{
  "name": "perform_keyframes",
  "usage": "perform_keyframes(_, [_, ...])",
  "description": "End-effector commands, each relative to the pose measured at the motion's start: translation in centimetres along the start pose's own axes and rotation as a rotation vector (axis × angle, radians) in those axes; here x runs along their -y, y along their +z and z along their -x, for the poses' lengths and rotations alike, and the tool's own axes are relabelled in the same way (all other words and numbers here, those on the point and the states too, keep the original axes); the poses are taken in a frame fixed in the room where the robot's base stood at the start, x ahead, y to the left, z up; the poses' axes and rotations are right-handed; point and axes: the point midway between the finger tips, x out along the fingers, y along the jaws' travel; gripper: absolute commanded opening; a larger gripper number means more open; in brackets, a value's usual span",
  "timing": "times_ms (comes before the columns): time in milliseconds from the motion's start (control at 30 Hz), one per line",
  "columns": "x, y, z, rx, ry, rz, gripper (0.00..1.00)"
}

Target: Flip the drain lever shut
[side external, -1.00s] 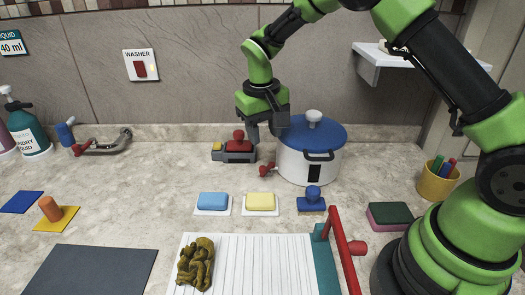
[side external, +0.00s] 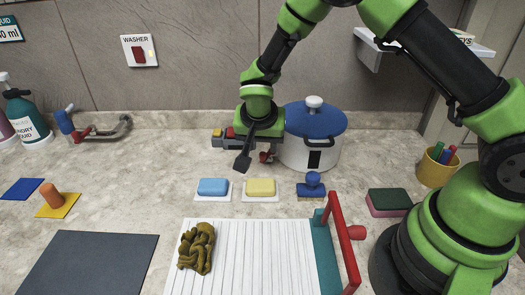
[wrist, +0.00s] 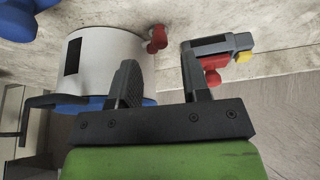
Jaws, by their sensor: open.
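A white pot (side external: 299,156) with a blue lid (side external: 322,119) stands at the back. A small red lever (side external: 265,157) sticks out low on its left side; I take this for the drain lever, though no label shows. It also shows in the wrist view (wrist: 157,39), beyond the gap between my fingers.
A grey device with red and yellow parts (side external: 217,139) sits left of the pot, partly behind my gripper. A faucet (side external: 105,130) is far left.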

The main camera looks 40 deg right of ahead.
Motion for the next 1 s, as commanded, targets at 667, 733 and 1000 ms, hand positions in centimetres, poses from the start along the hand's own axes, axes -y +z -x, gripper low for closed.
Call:
perform_keyframes(667, [0.0,0.0,-4.3,0.0,-0.001,0.0,0.34])
perform_keyframes(733, [0.0,0.0,-4.3,0.0,-0.001,0.0,0.18])
perform_keyframes(1000, [-0.2,0.0,-4.3,-0.002,-0.011,0.029,0.0])
